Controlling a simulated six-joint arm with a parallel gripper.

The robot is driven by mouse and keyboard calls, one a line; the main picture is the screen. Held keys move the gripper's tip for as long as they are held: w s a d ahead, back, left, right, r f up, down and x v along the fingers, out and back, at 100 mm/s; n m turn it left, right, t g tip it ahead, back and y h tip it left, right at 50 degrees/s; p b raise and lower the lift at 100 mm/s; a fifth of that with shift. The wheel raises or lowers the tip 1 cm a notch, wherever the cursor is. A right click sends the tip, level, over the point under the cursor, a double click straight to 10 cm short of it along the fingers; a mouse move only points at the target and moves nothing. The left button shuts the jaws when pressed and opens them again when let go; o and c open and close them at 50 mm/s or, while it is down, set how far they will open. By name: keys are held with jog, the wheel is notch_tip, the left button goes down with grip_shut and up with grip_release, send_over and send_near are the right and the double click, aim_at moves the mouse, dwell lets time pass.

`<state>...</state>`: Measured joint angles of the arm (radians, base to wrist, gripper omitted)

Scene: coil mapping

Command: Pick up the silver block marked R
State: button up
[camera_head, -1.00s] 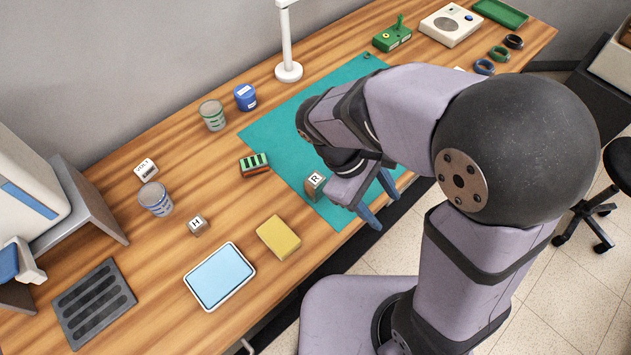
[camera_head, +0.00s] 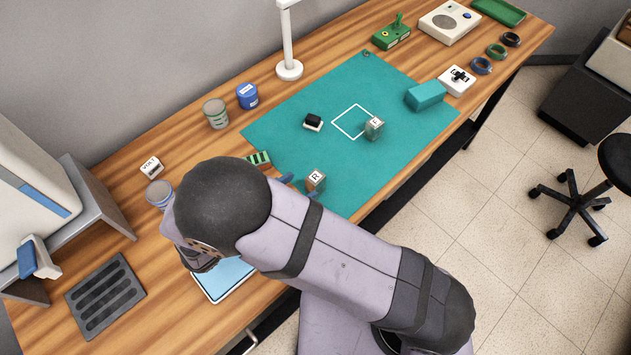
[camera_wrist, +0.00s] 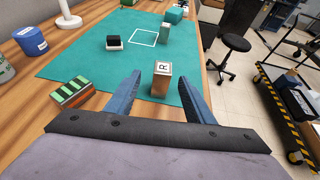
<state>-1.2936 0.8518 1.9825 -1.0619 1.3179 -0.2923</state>
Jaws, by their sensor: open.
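The silver block marked R (camera_head: 316,181) stands on the near-left part of the teal mat in the head view. In the wrist view the R block (camera_wrist: 161,79) stands upright between the lines of my two blue fingers, near their tips. My gripper (camera_wrist: 150,82) is open, with one finger left of the block and one right of it. I cannot tell whether the block is fully between the fingertips or just beyond them. In the head view my arm hides most of the gripper, and only blue fingertips (camera_head: 298,183) show beside the block.
A silver block marked C (camera_head: 374,128) stands by a white square outline on the mat (camera_head: 290,110). A green-striped block (camera_head: 258,159) lies left of the R block. A black-and-white eraser (camera_head: 313,122) and a teal box (camera_head: 426,96) are farther back.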

aim_at(310, 184)
jog(key=shift+f, duration=0.35)
jog(key=shift+w+d+f+p, duration=0.15)
jog(key=shift+w+d+p, duration=0.2)
jog(key=shift+w+d, duration=0.1)
jog(key=shift+w+d+f, duration=0.25)
jog(key=shift+w, duration=0.05)
jog(key=shift+w+d+f+p, duration=0.15)
jog(key=shift+w+d+p, duration=0.25)
jog(key=shift+p, duration=0.3)
jog(key=shift+f+p+x, duration=0.2)
jog(key=shift+p+x, duration=0.7)
jog(key=shift+x, duration=1.1)
jog(key=shift+s, duration=0.15)
jog(key=c, duration=1.1)
grip_shut()
jog(key=shift+r, duration=0.15)
jog(key=shift+r+b, duration=1.2)
jog(key=shift+r, duration=3.7)
